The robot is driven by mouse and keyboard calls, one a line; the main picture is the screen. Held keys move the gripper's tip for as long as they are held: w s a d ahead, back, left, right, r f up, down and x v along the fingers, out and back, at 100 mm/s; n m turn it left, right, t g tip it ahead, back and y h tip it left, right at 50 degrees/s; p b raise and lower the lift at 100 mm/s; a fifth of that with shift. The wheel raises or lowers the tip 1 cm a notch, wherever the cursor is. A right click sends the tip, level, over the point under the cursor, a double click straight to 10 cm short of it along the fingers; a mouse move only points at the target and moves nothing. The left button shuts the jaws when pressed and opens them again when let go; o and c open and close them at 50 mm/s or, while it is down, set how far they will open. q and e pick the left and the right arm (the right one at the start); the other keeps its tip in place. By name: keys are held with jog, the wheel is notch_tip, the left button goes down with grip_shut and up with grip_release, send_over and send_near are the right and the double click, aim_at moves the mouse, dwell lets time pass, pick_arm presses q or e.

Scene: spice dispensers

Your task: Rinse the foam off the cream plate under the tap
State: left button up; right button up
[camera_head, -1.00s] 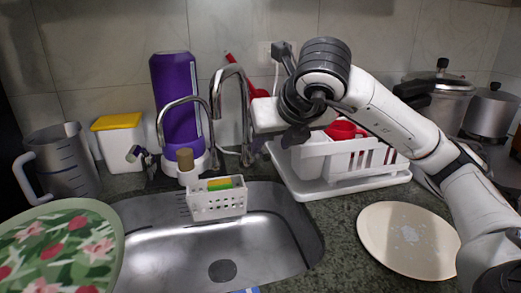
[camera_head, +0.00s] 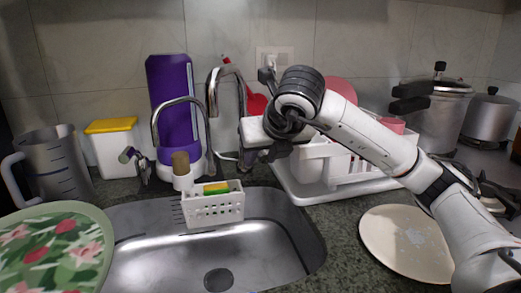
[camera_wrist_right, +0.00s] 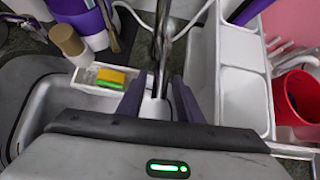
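The cream plate (camera_head: 390,238) lies flat on the counter right of the sink, with pale foam patches (camera_head: 416,238) on it. The tall curved metal tap (camera_head: 214,98) stands behind the sink. My right gripper (camera_head: 246,155) is beside the tap, low and just right of its spout. In the right wrist view, the dark fingers of my right gripper (camera_wrist_right: 158,88) are apart, and the tap's metal pipe (camera_wrist_right: 163,45) shows beyond and between them. I cannot tell whether they touch it. My left gripper is not in view.
The empty steel sink (camera_head: 255,255) has a white caddy (camera_head: 212,210) at its back edge. A slimmer tap (camera_head: 160,115) and purple cylinder (camera_head: 172,95) stand left of the tap. A dish rack (camera_head: 350,165) stands behind the plate; a floral plate (camera_head: 50,248) is at left.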

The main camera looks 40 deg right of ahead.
jog(key=c, duration=0.5)
jog(key=shift+o, duration=0.2)
jog(key=shift+r, duration=0.1)
jog(key=shift+w+d+r+p, duration=0.1)
jog(key=shift+w+r+p, duration=0.05)
jog(key=shift+r+p, duration=0.45)
jog(key=o, duration=0.9)
